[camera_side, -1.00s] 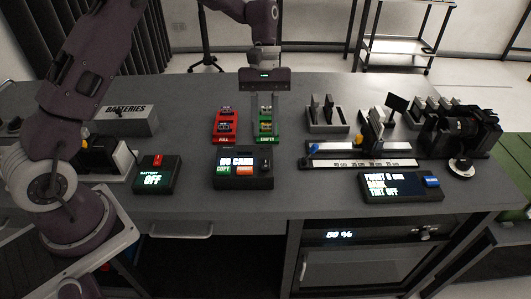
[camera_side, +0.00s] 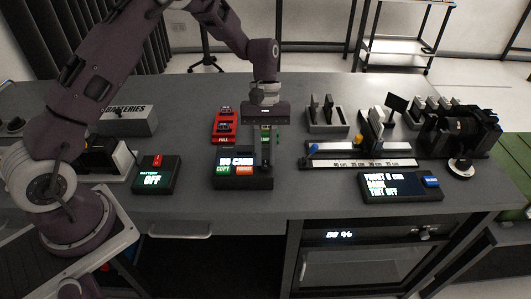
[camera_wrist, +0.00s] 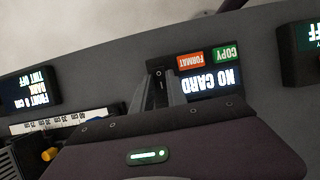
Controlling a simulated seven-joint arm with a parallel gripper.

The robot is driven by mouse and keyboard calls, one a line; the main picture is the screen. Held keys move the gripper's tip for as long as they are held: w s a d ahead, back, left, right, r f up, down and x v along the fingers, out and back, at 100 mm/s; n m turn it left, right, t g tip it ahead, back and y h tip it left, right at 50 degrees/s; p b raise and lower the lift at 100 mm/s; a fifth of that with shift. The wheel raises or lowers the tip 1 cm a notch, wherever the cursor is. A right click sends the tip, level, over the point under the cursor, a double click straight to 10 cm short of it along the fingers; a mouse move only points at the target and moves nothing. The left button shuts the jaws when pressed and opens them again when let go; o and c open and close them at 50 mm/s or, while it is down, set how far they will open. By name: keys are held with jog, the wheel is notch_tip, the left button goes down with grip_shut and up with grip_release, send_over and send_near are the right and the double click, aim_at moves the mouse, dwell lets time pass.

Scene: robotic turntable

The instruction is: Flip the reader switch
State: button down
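The card reader is a black box (camera_side: 243,184) at the front middle of the table in the side view. Its screen reads NO CARD, above a green COPY button (camera_side: 223,170) and an orange FORMAT button (camera_side: 245,171). In the wrist view its screen (camera_wrist: 210,83) shows upside down. My gripper (camera_side: 266,150) points down over the reader's right end, where a small dark switch part showed earlier. In the wrist view my grey fingers (camera_wrist: 165,84) are beside the screen and hide most of that end. I cannot tell whether they touch the switch, or whether the gap between them is closed.
Red FULL (camera_side: 223,126) and green EMPTY trays stand behind the reader, the green one mostly hidden by my gripper. A battery box reading OFF (camera_side: 156,175) is left. A ruler slide (camera_side: 360,163), a display box (camera_side: 400,187) and a camera (camera_side: 462,132) are right.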

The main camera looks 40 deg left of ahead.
aim_at(265, 163)
jog(key=shift+s+d+r+t+y, duration=0.1)
jog(key=shift+s+d+t+y, duration=0.15)
jog(key=shift+t+y, duration=0.5)
jog(key=shift+s+d+t+y, duration=0.1)
jog(key=shift+t+y, duration=0.65)
jog(key=c, duration=1.6)
grip_release()
notch_tip(265, 163, up, 7)
jog(key=shift+r, duration=0.1)
